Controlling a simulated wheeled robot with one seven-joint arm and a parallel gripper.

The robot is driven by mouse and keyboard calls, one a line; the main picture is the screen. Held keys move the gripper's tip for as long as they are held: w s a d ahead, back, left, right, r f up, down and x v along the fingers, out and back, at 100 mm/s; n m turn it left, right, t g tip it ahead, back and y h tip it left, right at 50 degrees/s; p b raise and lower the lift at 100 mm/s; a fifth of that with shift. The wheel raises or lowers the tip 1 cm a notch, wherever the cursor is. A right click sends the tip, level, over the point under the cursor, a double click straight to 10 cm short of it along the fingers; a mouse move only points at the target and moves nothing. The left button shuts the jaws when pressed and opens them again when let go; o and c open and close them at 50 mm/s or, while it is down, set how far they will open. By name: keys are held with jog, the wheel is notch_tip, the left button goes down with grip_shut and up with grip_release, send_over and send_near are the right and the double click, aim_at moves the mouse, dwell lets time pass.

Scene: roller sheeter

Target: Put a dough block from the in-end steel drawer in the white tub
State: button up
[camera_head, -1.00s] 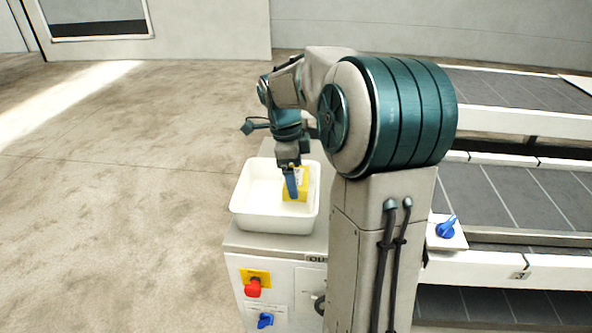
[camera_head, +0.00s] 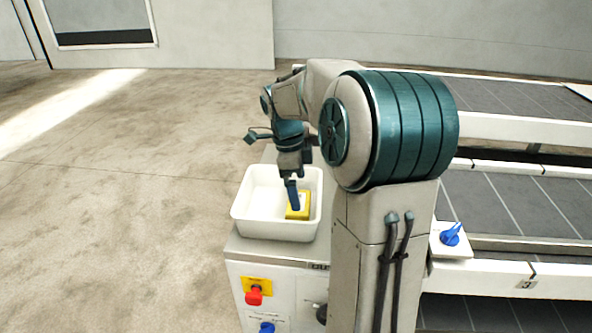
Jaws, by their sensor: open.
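The white tub (camera_head: 262,228) stands on top of the steel cabinet at the end of the machine. A yellow block (camera_head: 303,206), which looks like the wrapped dough block, lies inside the tub on its right side. My gripper (camera_head: 293,207) points down into the tub, with a blue finger in front of the block's left part. The gripper is open. The far finger is hidden, so I cannot tell whether a finger touches the block. The steel drawer is not clearly seen.
The cabinet front carries a red stop button (camera_head: 254,296) and a blue knob (camera_head: 267,327). Another blue knob (camera_head: 450,234) sits on the machine at right. Grey belts (camera_head: 495,206) run off to the right. Open floor lies to the left.

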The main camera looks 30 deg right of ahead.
notch_tip(320, 180, up, 13)
jog(key=w+a, duration=0.1)
jog(key=shift+a+r, duration=0.2)
jog(key=shift+a, duration=0.15)
jog(key=shift+a, duration=0.1)
